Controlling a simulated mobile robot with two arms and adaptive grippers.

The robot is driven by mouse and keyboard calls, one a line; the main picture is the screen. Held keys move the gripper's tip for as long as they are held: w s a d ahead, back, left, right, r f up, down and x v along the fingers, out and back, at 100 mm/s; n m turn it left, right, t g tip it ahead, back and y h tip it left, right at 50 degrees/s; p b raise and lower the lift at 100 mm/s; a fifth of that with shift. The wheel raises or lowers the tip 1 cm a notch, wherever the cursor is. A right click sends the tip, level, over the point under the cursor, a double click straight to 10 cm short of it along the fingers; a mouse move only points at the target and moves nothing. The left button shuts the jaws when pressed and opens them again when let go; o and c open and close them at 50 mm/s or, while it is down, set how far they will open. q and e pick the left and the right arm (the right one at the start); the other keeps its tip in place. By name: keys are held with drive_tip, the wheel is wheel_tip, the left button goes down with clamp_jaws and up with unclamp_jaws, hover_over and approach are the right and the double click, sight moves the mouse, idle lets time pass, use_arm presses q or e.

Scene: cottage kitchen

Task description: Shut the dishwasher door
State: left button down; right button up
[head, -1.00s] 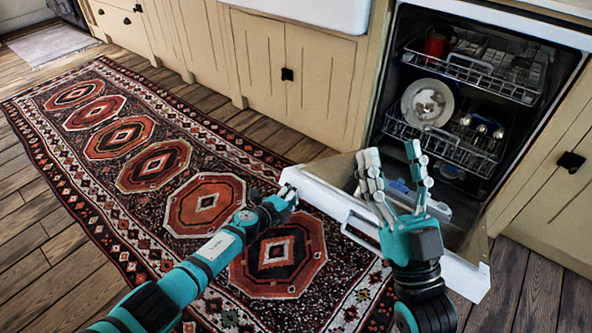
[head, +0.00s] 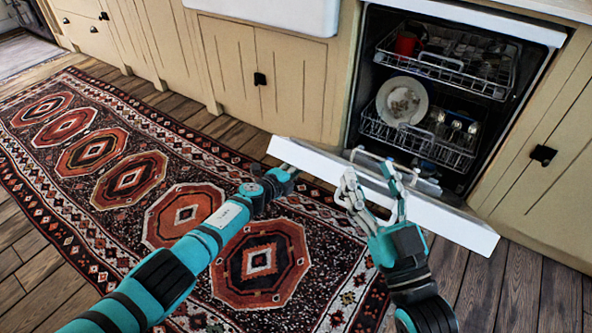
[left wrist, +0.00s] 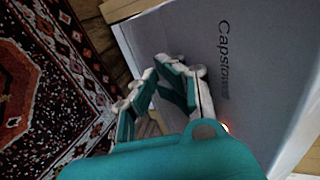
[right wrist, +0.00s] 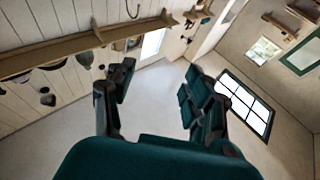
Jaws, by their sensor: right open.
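The dishwasher (head: 455,85) stands open at the right of the head view. Its white door (head: 450,222) is tilted partway, its top edge facing me and most of its inner face hidden. My left gripper (head: 292,172) is at the outer side of the door near its left end. My right gripper (head: 372,184) is open and empty, fingers upward, in front of the door's middle. It also shows empty in the right wrist view (right wrist: 155,85).
Upper and lower racks (head: 445,65) inside hold a red mug (head: 408,42), a plate (head: 402,101) and glasses (head: 455,127); they look pushed in. Cream cabinets (head: 290,85) flank the dishwasher. A patterned rug (head: 130,180) covers the floor at left.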

use_arm(q)
drive_tip(key=w+r, duration=0.1)
drive_tip(key=d+r, duration=0.1)
drive_tip(key=r, duration=0.1)
drive_tip(key=w+r+p, duration=0.1)
drive_tip(key=r, duration=0.1)
drive_tip(key=shift+w+d, duration=0.3)
drive_tip(key=w+r, duration=0.1)
drive_tip(key=w+d+r, duration=0.1)
drive_tip(key=r, duration=0.1)
drive_tip(key=w+d+r, duration=0.1)
drive_tip(key=r, duration=0.1)
drive_tip(key=shift+b, duration=0.3)
drive_tip(key=shift+w+d+r, duration=0.1)
drive_tip(key=shift+d+r, duration=0.05)
drive_tip(key=shift+r, duration=0.1)
use_arm(e)
drive_tip(key=shift+w+a+f+g+h, duration=0.1)
drive_tip(key=shift+w+f+g+h, duration=0.15)
drive_tip(key=shift+f, duration=0.2)
drive_tip(key=shift+w+f+g+h, duration=0.1)
drive_tip(key=shift+f+g+h, duration=0.05)
drive_tip(key=shift+f+g, duration=0.25)
drive_tip(key=shift+f, duration=0.1)
